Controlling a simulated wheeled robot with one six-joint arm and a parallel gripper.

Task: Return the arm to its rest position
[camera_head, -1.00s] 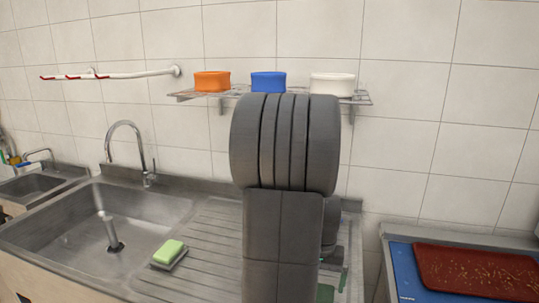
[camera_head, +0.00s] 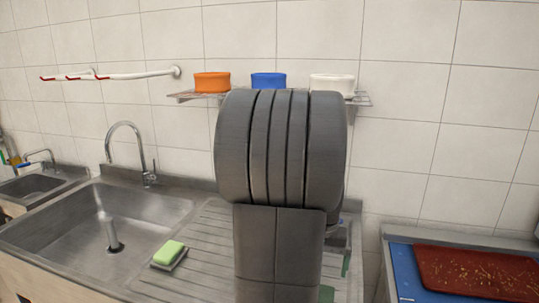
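My arm fills the middle of the head view, a dark grey ribbed joint above a broad link. It stands upright in front of the drainboard and hides part of the wall shelf. My gripper is not visible; the arm's own links may hide it, so I cannot see its fingers or whether it holds anything.
A steel sink (camera_head: 60,222) with a tap (camera_head: 139,150) lies left, beside a ribbed drainboard (camera_head: 205,235) with a green sponge (camera_head: 169,252). Orange (camera_head: 212,82), blue (camera_head: 268,80) and white (camera_head: 332,83) containers sit on the shelf (camera_head: 186,97). A red tray (camera_head: 480,275) lies right.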

